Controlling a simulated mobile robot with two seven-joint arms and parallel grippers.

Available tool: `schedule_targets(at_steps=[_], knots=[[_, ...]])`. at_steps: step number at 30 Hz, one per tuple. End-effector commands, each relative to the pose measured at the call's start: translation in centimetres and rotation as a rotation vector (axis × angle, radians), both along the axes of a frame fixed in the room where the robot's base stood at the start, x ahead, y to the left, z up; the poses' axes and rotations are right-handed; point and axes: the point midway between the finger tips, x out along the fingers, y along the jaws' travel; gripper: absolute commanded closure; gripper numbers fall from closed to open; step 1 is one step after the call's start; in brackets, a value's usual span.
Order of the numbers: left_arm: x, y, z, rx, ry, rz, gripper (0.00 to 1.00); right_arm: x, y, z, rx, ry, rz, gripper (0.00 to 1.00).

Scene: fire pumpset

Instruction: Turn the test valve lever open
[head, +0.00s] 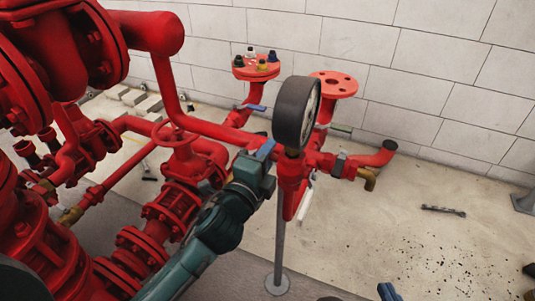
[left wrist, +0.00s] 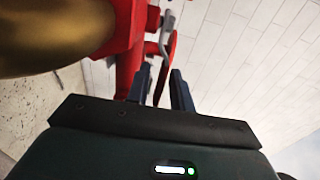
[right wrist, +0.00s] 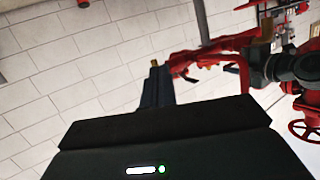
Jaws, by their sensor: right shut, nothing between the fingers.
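My left gripper (head: 266,150) comes in from the lower left and stands close to the gauge assembly, just below and left of the black-rimmed pressure gauge (head: 292,112). In the left wrist view its two fingers (left wrist: 161,88) are apart, with red metal and a thin grey lever-like part (left wrist: 165,38) seen beyond the gap. I cannot tell whether they touch. A small blue lever (head: 256,108) sits on the pipe behind, and a pale lever (head: 306,197) hangs below the gauge; which is the test valve lever is unclear. My right gripper (head: 387,291) is shut and empty at the bottom edge.
Red pipes and a valve with a handwheel (head: 174,134) fill the left. Two red flanges (head: 334,84) stand behind the gauge. A grey support post (head: 279,240) stands below. A wrench (head: 443,210) lies on the open floor at the right.

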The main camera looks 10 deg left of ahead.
Motion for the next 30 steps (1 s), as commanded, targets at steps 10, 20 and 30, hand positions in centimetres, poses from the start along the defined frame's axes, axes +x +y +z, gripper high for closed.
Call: schedule_targets(at_steps=[10, 20, 30], knots=[[0.0, 0.0, 0.0, 0.0, 0.0, 0.0, 1.0, 0.0, 0.0, 0.0, 0.001, 0.0, 0.0, 1.0], [0.0, 0.0, 0.0, 0.0, 0.0, 0.0, 1.0, 0.0, 0.0, 0.0, 0.001, 0.0, 0.001, 1.0], [-0.6, 0.2, 0.2, 0.007, 0.001, -0.115, 1.0, 0.0, 0.7, -0.3, 0.009, 0.071, 0.015, 1.0]])
